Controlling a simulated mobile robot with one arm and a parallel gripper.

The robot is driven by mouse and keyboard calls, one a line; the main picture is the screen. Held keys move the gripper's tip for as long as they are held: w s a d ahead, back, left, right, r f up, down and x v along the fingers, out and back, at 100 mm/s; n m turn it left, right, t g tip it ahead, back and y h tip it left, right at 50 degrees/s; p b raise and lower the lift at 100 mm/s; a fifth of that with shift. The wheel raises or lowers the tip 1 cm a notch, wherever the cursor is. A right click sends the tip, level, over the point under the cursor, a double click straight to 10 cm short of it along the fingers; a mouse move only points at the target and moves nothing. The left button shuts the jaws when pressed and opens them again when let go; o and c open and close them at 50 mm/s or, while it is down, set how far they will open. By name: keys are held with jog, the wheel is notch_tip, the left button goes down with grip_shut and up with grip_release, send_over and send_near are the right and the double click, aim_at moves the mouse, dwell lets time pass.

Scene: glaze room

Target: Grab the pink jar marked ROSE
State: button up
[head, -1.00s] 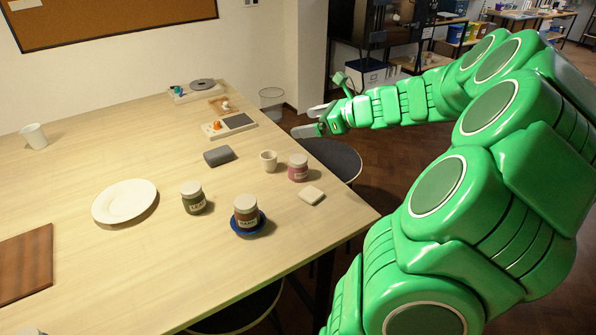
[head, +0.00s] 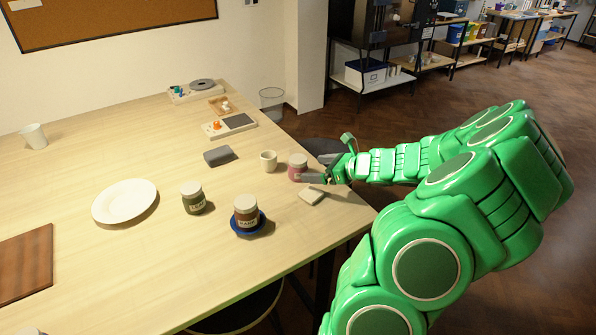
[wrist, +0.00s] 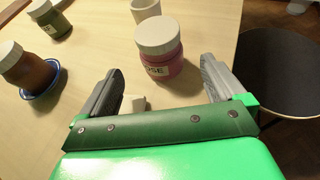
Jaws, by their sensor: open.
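The pink jar marked ROSE (head: 297,167) stands upright near the right edge of the table, with a pale lid. In the wrist view the ROSE jar (wrist: 160,55) stands just ahead of my gripper (wrist: 160,85), in line with the gap between the two grey fingers. My gripper (head: 318,168) is open and empty, low over the table's right edge. In the head view a finger covers part of the jar's lower side. I cannot tell whether it touches the jar.
A small white cup (head: 268,161) stands close left of the jar. A pale block (head: 311,196) lies in front of it. A brown jar (head: 246,211) on a blue saucer (head: 262,228) and a green jar (head: 193,198) stand further left. A dark stool (wrist: 280,70) is beside the table.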

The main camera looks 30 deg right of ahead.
aim_at(299, 170)
jog(key=shift+x, duration=1.35)
jog(key=shift+f+x, duration=0.25)
jog(key=shift+x, duration=2.35)
jog(key=shift+s+d, duration=0.1)
jog(key=shift+d, duration=0.05)
jog(key=shift+c, duration=0.5)
jog(key=c, duration=1.1)
jog(key=shift+r, duration=0.1)
